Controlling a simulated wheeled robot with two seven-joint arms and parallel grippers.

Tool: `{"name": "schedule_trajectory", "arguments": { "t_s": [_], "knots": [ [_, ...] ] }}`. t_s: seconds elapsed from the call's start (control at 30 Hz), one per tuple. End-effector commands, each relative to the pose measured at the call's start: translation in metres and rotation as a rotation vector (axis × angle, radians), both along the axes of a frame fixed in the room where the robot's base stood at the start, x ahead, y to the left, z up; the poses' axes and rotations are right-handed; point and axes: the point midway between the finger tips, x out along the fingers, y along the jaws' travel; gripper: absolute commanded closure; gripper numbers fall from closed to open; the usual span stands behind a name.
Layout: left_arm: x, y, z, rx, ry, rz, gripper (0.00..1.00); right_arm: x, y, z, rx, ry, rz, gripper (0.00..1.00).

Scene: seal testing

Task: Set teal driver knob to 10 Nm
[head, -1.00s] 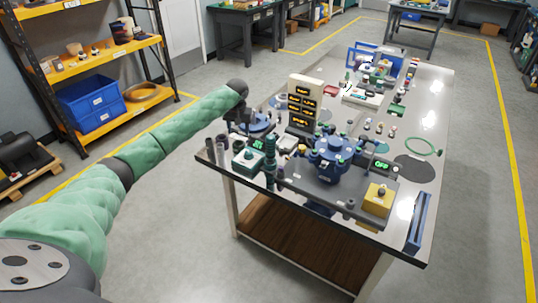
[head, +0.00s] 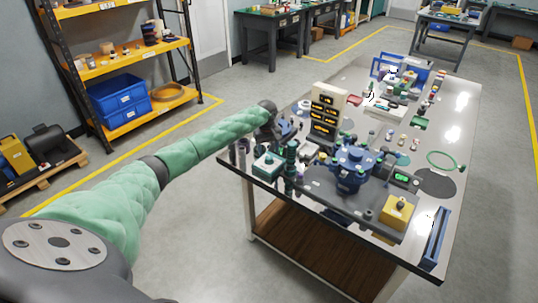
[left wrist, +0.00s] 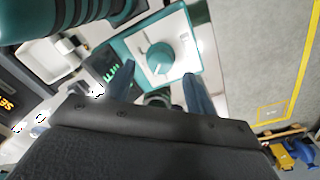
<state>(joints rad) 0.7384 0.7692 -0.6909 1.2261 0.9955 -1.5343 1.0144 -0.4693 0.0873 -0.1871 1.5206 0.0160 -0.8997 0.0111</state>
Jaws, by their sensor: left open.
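The teal knob (left wrist: 160,58) stands on a white plate with a teal border (left wrist: 181,28). In the head view this teal-and-white box (head: 268,165) sits at the table's near left corner. My left gripper (left wrist: 158,82) is open, and its two fingertips point toward the knob from either side, with no contact visible. In the head view the left gripper (head: 272,132) is above and just behind the box. A small display with green digits (left wrist: 113,72) is beside the plate; its reading is illegible. The dark teal driver (head: 291,156) stands right of the box. My right gripper is out of view.
A blue round fixture (head: 354,162) and a beige panel with amber displays (head: 326,110) stand close to the right. A yellow block (head: 397,212) is at the table's front edge. The ribbed teal cylinder (left wrist: 75,18) fills the wrist view's upper left.

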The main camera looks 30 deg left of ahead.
Motion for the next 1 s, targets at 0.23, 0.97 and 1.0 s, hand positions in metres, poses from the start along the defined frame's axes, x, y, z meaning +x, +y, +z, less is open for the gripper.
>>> {"name": "schedule_trajectory", "arguments": {
  "t_s": [0.23, 0.97, 1.0],
  "knots": [
    [0.001, 0.0, -0.027, 0.001, 0.0, -0.001, 0.45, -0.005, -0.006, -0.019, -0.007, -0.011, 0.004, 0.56],
    [0.001, 0.0, -0.035, 0.002, -0.001, -0.002, 0.89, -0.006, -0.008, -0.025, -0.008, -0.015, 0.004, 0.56],
    [0.001, 0.0, -0.035, 0.002, -0.001, -0.004, 0.89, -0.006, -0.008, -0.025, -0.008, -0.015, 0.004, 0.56]
  ]
}}
